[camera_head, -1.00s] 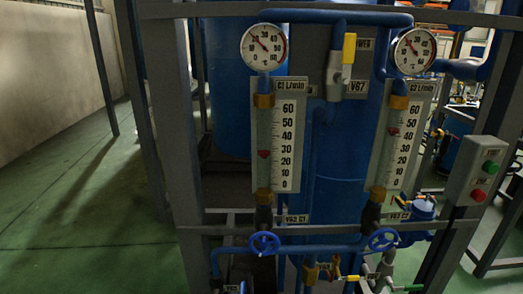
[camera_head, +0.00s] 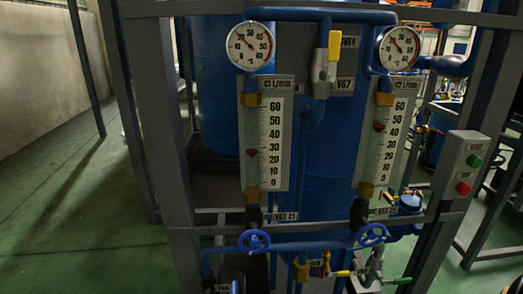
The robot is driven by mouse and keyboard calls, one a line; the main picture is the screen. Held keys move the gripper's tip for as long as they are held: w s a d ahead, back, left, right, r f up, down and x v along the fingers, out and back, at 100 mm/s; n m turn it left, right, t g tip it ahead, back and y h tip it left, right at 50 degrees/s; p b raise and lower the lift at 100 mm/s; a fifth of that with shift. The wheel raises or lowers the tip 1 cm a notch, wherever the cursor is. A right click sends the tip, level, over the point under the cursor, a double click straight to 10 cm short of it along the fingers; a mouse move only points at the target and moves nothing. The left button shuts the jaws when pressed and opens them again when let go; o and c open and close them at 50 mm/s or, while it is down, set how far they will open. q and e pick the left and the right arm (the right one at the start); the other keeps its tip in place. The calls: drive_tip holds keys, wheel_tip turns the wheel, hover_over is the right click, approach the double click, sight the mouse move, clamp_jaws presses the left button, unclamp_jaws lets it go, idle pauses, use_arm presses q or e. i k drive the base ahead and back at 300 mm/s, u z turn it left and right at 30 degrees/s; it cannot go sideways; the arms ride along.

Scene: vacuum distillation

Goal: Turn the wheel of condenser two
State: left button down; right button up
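Two blue handwheels sit on the pipework below two flow meters. The right wheel (camera_head: 372,234) is below the right-hand flow meter (camera_head: 385,145), whose sign appears to read C2. The left wheel (camera_head: 254,241) is below the flow meter marked C1 (camera_head: 270,145). The red float on the right meter stands near 40 to 45, and the one on the left meter stands between 20 and 30. Neither of my grippers is in view, and nothing touches the wheels.
Two round gauges (camera_head: 250,45) (camera_head: 399,48) top the meters. A yellow-handled valve (camera_head: 333,62) is between them. Grey frame posts (camera_head: 151,120) flank the rig. A button box (camera_head: 465,168) with green and red buttons is at the right. The green floor (camera_head: 80,230) at the left is clear.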

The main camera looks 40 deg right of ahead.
sight(372, 234)
drive_tip(key=z, duration=2)
